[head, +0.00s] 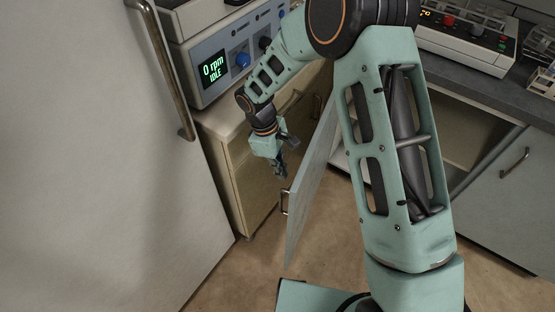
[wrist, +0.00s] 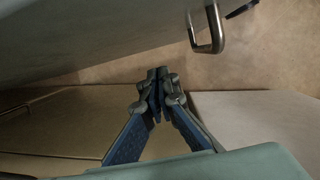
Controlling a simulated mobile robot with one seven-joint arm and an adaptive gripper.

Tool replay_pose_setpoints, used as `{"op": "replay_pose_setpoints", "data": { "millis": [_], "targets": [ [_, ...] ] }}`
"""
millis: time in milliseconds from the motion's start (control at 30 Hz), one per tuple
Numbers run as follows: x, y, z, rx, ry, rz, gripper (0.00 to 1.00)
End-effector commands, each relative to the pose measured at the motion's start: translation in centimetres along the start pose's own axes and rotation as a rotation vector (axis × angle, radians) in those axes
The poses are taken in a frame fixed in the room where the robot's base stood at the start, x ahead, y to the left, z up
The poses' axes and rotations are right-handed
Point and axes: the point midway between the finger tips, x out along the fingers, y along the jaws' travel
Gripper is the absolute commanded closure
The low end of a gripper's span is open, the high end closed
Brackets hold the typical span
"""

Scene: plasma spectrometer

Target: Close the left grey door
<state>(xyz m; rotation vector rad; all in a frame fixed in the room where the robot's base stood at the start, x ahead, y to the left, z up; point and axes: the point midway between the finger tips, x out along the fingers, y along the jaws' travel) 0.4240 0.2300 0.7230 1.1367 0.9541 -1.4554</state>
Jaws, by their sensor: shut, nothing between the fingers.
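The left grey door (head: 312,185) stands open in the head view, jutting out from the counter and seen nearly edge-on. Its metal bar handle (head: 285,203) is on the face towards my gripper. My gripper (head: 281,174) is shut and empty, pointing down just left of the door, above and beside the handle. In the wrist view the door (wrist: 90,35) fills the upper left, with its handle (wrist: 208,38) at the top. My closed fingertips (wrist: 157,74) appear apart from both. My arm hides part of the door's hinge side and the cabinet opening.
A large white door (head: 90,150) fills the left. Another grey door (head: 500,205) is at right. Brown floor (head: 225,280) is clear below.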

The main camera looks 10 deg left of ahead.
Motion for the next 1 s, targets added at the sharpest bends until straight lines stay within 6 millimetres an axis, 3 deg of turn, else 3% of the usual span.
{"op": "replay_pose_setpoints", "data": {
  "millis": [33,100,300,767,1000],
  "targets": [
    [0.9,-0.1,0.3,0.001,-0.003,-0.002,1.00],
    [0.8,0.0,1.7,0.004,-0.002,-0.002,1.00],
    [1.3,0.0,3.6,0.001,-0.001,-0.001,1.00],
    [1.4,0.0,4.0,0.000,0.000,0.000,1.00],
    [1.9,0.5,6.0,-0.007,-0.002,0.001,1.00]
  ]
}}
